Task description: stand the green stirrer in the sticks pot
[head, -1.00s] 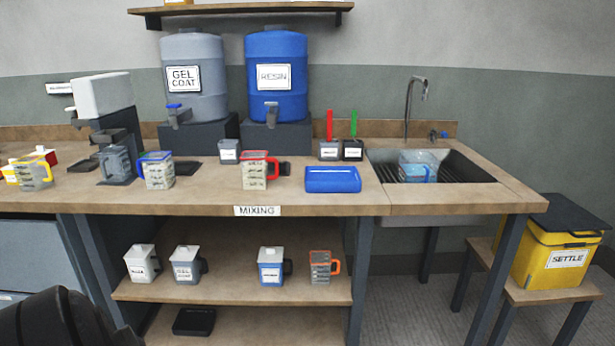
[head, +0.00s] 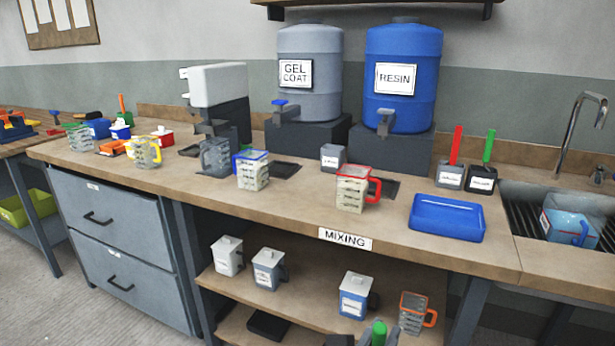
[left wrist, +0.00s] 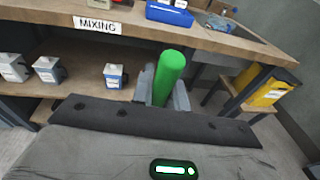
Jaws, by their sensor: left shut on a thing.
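My left gripper (head: 378,338) shows at the bottom edge of the head view, low in front of the bench. It is shut on a green stirrer (left wrist: 168,75), which stands up between the fingers in the left wrist view; its tip also shows in the head view (head: 379,329). On the bench, a grey pot (head: 450,177) holds a red stick (head: 456,145), and a black pot (head: 481,180) beside it holds another green stick (head: 489,146). Their labels are too small to read, so I cannot tell which is the sticks pot. My right gripper is out of view.
A blue tray (head: 446,217) lies in front of the two pots. A red-rimmed jug (head: 352,188) and a small grey pot (head: 333,156) stand left of it. The sink (head: 537,212) is at the right. Lidded pots and an orange-handled jug (head: 414,312) stand on the lower shelf.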

